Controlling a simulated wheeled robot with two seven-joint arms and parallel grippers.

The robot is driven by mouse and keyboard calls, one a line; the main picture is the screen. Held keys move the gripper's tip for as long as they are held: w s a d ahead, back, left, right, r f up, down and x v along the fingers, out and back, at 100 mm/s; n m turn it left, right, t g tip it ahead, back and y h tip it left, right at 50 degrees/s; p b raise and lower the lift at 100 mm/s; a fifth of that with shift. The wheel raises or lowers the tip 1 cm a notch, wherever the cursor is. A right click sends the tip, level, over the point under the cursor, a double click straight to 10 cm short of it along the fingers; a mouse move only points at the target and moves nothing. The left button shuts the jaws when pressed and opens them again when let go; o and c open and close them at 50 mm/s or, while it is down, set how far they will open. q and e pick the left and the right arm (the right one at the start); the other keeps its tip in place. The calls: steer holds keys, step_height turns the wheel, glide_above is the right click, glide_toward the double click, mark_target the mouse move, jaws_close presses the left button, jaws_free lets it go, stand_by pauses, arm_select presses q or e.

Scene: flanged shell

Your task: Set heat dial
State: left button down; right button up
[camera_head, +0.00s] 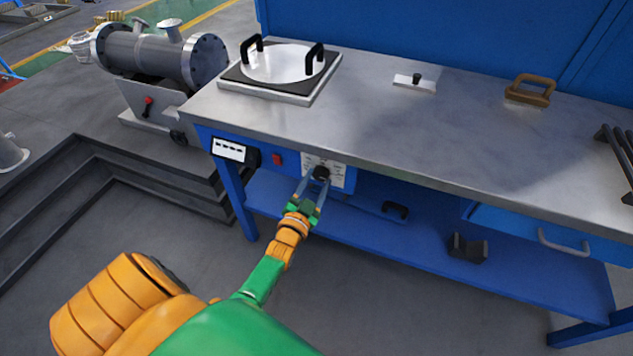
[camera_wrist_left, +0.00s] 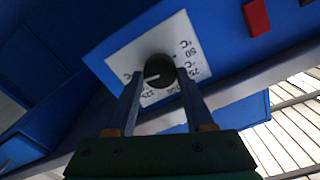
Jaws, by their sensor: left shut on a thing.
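The heat dial (camera_head: 321,173) is a round black knob on a white marked plate (camera_head: 337,177), set in the blue front panel below the bench top. In the left wrist view the dial (camera_wrist_left: 159,72) shows a white pointer line, with temperature marks around it on the plate (camera_wrist_left: 120,50). My left gripper (camera_head: 317,180) reaches up to the dial, and its two fingers are shut on it from either side. The fingers also show in the left wrist view (camera_wrist_left: 157,88). The marks beside the fingers are partly hidden. My right gripper is not in view.
A red switch (camera_head: 277,159) and a small display (camera_head: 229,150) sit left of the dial. Above is the steel bench top (camera_head: 420,125) with a round hot plate lid (camera_head: 283,63) with two black handles. A blue lower shelf (camera_head: 350,226) runs below the panel.

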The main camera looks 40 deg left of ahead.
arm_select(q)
steer(key=shift+c, duration=1.4)
jaws_free()
steer(key=p+v, duration=0.1)
steer(key=v, duration=0.6)
steer(key=s+d+f+g+h+p, duration=0.2)
steer(key=s+d+f+g, duration=0.3)
steer(key=f, duration=0.3)
steer(key=s+d+f+g+h+p, duration=0.2)
steer(key=s+d+f+g+p, duration=0.15)
steer(key=s+f, duration=0.5)
steer(key=s+f+g, duration=0.3)
steer(key=s+g, duration=0.1)
steer(key=s, duration=0.5)
steer(key=s+f+g+p, duration=0.1)
steer(key=s+f+g, duration=0.2)
steer(key=s, duration=0.6)
steer(key=shift+g, duration=0.45)
